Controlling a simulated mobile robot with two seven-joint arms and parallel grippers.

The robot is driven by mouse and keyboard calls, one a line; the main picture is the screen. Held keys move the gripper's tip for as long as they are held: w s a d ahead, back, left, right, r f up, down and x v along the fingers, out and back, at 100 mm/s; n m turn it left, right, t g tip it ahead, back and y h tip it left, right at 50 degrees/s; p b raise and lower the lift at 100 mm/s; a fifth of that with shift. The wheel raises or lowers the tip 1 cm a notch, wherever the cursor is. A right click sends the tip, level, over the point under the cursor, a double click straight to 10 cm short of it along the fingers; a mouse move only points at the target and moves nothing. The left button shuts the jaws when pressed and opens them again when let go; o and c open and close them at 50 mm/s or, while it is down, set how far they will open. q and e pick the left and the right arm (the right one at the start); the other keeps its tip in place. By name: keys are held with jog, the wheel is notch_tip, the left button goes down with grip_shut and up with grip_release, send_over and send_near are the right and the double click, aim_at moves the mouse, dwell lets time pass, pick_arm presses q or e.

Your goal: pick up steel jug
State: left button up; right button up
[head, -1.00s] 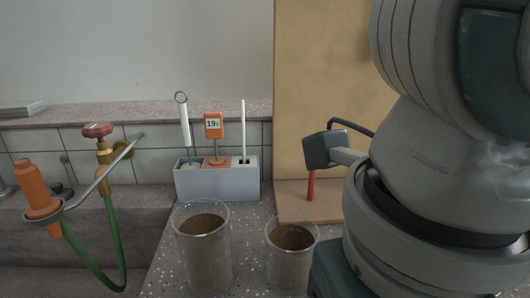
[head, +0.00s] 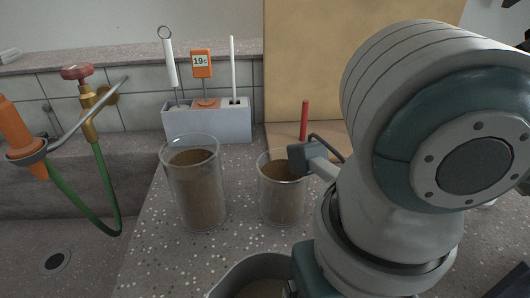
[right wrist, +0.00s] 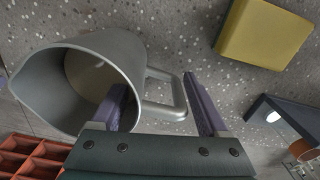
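The steel jug (right wrist: 120,48) is a grey metal vessel with a wide mouth and a squared handle (right wrist: 178,100), large in the right wrist view. In the head view only its rim (head: 235,270) shows at the bottom edge, partly behind my right arm. My right gripper (right wrist: 157,83) is open, with its purple fingers on either side of the jug's handle. The left finger overlaps the jug's body; I cannot tell whether it touches. In the head view the right gripper is hidden by its own arm. My left gripper is not in view.
Two clear beakers of brown material (head: 197,195) (head: 283,195) stand just behind the jug. A grey holder (head: 210,125) with a thermometer is farther back. A yellow block (right wrist: 263,33) and a red compartmented tray (right wrist: 30,155) lie near the jug. A sink is at left.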

grip_shut()
dwell(0.4)
